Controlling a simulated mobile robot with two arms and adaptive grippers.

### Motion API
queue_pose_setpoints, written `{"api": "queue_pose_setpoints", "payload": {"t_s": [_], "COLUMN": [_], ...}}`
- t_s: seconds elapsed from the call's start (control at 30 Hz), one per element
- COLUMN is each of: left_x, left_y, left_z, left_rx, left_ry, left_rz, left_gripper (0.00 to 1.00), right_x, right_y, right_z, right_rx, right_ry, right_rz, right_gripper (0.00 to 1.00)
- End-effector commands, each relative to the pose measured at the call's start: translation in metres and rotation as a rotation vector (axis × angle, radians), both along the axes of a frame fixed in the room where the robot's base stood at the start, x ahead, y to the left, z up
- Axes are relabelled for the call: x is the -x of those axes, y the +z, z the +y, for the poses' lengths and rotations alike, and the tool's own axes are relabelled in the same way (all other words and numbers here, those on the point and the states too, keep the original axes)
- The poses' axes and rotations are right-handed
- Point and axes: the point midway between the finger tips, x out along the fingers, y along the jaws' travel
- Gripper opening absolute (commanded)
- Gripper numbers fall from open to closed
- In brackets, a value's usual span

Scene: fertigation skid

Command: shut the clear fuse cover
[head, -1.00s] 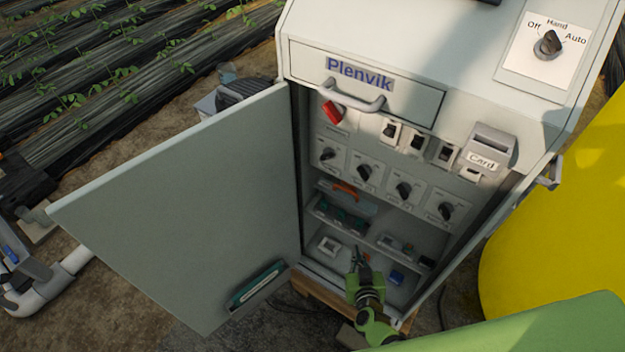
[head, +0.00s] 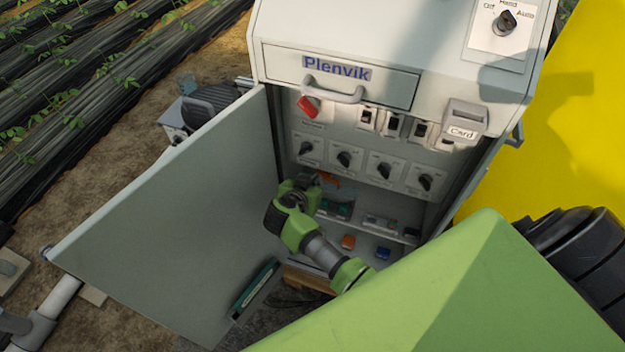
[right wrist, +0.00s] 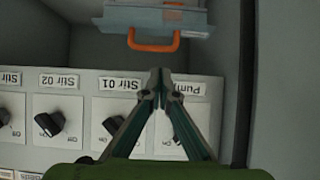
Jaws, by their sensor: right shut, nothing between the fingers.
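The clear fuse cover (right wrist: 160,18) shows at the top of the right wrist view, pale blue with an orange handle (right wrist: 153,42) along its edge. In the head view its orange handle (head: 328,178) is partly hidden behind my right wrist, below the row of knobs. How far the cover stands open is hard to tell. My right gripper (right wrist: 160,76) is shut and empty, its tips just short of the handle in the picture; no contact shows. In the head view my right gripper (head: 299,193) is inside the cabinet opening. My left gripper is not in view.
The open cabinet door (head: 180,230) stands left of my arm. Rotary knobs (right wrist: 112,124) sit close by my fingers. A cabinet side wall (right wrist: 285,90) rises close on the right in the wrist view. A drawer (head: 340,78) is above; a yellow tank (head: 545,120) is at right.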

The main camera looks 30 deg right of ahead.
Motion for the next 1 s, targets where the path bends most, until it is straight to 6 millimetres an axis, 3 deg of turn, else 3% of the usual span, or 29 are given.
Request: {"api": "queue_pose_setpoints", "payload": {"t_s": [0.2,0.4,1.0], "left_x": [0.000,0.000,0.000], "left_y": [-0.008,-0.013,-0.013], "left_z": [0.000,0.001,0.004], "left_rx": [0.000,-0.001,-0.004], "left_ry": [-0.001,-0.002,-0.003], "left_rz": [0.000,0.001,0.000], "left_gripper": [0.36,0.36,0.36], "right_x": [-0.023,-0.036,-0.038], "right_y": [-0.024,-0.037,-0.041], "right_z": [-0.027,-0.043,-0.048], "right_rx": [0.004,0.003,0.006], "right_ry": [0.000,0.001,0.000], "right_rz": [-0.001,-0.001,-0.007], "right_gripper": [0.00,0.00,0.00]}}
